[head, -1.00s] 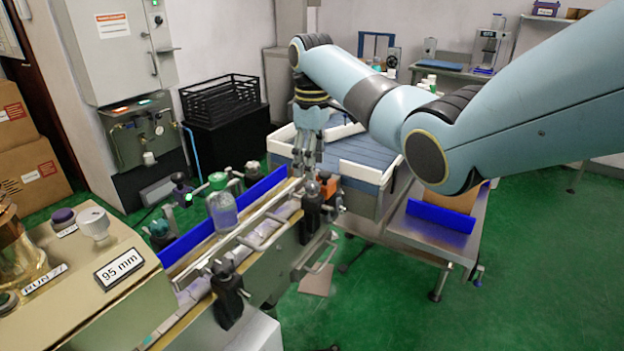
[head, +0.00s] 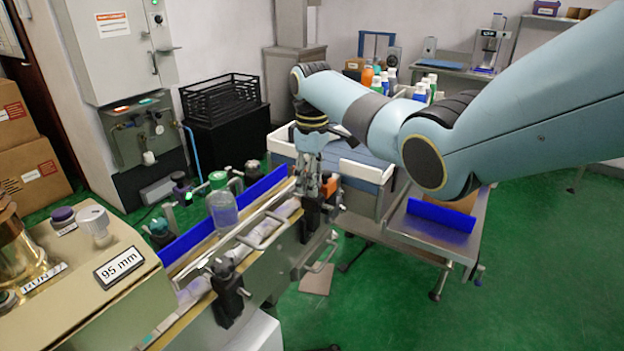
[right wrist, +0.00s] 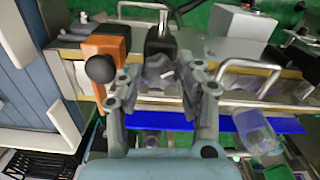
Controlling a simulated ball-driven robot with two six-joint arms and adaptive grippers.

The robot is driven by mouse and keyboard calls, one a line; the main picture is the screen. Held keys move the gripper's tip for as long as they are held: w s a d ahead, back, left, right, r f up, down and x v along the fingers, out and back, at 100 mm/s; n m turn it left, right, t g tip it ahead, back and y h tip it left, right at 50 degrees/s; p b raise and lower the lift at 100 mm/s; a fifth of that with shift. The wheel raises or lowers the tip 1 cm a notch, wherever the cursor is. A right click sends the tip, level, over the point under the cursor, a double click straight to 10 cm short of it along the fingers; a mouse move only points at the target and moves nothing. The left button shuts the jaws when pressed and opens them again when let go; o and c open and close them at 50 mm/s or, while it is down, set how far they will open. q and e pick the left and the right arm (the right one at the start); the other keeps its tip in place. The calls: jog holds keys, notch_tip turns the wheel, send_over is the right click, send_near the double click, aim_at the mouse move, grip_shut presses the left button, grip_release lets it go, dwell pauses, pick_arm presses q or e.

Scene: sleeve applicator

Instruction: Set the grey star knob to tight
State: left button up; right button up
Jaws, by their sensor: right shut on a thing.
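The grey star knob (right wrist: 158,70) shows between my right gripper's fingers in the right wrist view, at the foot of a black clamp post (right wrist: 161,38). My right gripper (right wrist: 157,80) is shut on it, pointing down. In the head view my right gripper (head: 309,192) is at the far end of the conveyor rail and hides most of the knob. I cannot read any tight or loose mark there. My left gripper is not in view.
An orange block with a black ball knob (right wrist: 102,66) stands close beside the gripper. A clear bottle with a green cap (head: 222,205) stands on the conveyor by the blue guide (head: 190,240). A second black clamp (head: 228,292) is nearer. A 95 mm label (head: 119,266) is on the machine.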

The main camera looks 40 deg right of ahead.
jog(key=shift+c, duration=0.9)
